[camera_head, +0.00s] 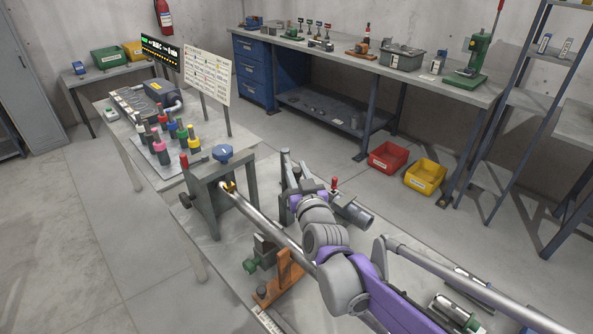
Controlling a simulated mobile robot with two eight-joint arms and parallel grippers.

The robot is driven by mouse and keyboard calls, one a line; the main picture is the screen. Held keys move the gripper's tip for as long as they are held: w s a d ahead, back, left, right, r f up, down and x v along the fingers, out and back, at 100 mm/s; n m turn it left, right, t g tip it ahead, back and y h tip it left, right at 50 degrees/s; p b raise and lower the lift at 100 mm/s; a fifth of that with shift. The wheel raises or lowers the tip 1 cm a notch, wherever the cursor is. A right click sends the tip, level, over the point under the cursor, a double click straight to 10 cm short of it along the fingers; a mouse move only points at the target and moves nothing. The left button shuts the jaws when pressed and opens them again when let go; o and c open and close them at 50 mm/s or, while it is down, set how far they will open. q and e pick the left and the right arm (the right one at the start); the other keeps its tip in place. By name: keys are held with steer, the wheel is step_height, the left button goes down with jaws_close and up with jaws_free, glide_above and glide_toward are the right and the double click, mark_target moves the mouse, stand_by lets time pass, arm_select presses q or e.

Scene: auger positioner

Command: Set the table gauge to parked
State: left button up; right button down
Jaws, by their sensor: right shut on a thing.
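My right arm comes in from the lower right with purple and grey links. Its gripper (298,184) is shut on a part at the far end of the bench fixture; the jaws and wrist hide most of that part, so I cannot tell which piece it is. Left of the gripper stands a grey-green frame (207,205) with a blue knob (222,153) on top. A long metal rod (262,222) runs from it toward my arm. I cannot make out the table gauge clearly. My left gripper is not in view.
Several colour-topped tools (170,140) stand on a plate beyond the frame, before a label board (207,75). An orange bracket (281,277) stands below the rod. Red (388,158) and yellow (425,176) bins lie on the floor. A long workbench (370,62) lines the back wall.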

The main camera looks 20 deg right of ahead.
stand_by(0.3)
steer(key=c, duration=0.6)
jaws_free()
steer(key=shift+f, duration=0.1)
steer(key=shift+s, duration=0.1)
steer(key=s+a, duration=0.1)
steer(key=s, duration=0.9)
steer(key=shift+s+a, duration=0.15)
steer(key=shift+s, duration=0.15)
